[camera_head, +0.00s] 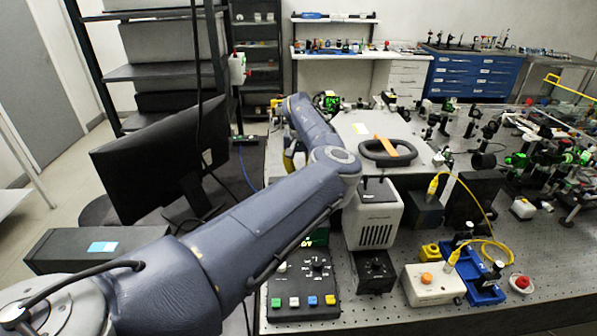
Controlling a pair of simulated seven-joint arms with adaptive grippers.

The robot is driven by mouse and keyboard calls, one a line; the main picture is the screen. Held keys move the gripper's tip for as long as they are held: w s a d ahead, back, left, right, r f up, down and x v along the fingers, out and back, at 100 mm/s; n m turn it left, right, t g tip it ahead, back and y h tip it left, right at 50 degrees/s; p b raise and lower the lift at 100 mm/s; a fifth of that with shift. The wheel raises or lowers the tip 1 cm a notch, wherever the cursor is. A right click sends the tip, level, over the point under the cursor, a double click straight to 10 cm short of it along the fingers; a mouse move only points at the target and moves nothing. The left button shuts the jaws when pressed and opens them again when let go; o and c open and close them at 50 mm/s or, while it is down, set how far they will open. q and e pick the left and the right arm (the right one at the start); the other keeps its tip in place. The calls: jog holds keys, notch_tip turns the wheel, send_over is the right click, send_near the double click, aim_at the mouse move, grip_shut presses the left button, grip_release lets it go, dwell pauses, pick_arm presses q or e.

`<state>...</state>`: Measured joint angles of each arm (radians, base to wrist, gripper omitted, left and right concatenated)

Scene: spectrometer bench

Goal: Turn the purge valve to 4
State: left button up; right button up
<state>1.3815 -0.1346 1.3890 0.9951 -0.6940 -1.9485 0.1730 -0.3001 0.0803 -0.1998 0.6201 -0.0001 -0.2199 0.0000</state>
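I cannot make out the purge valve or its number scale for certain. A black control box (318,287) with coloured buttons and a dark knob (318,265) sits at the front edge of the bench. A smaller black box (375,271) with a knob on its face stands to its right. My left arm comes in from the lower left, bends beside the white-topped instrument and runs on towards the back. Its gripper is hidden behind the arm, so I cannot see its fingers or anything in them. My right gripper is out of the picture.
A white vented unit (375,215) and a white box with an orange button (433,284) stand on the perforated bench. A blue tray (483,290) and a red button (522,283) are at right. A black monitor (160,160) stands left, behind my arm.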

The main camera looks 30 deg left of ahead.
pick_arm(q)
grip_shut()
jog(key=shift+m, duration=1.6)
jog(key=shift+c, duration=1.2)
grip_release()
jog(key=o, duration=0.8)
jog(key=shift+c, duration=0.2)
notch_tip(320, 180, up, 12)
jog(key=shift+o, duration=0.3)
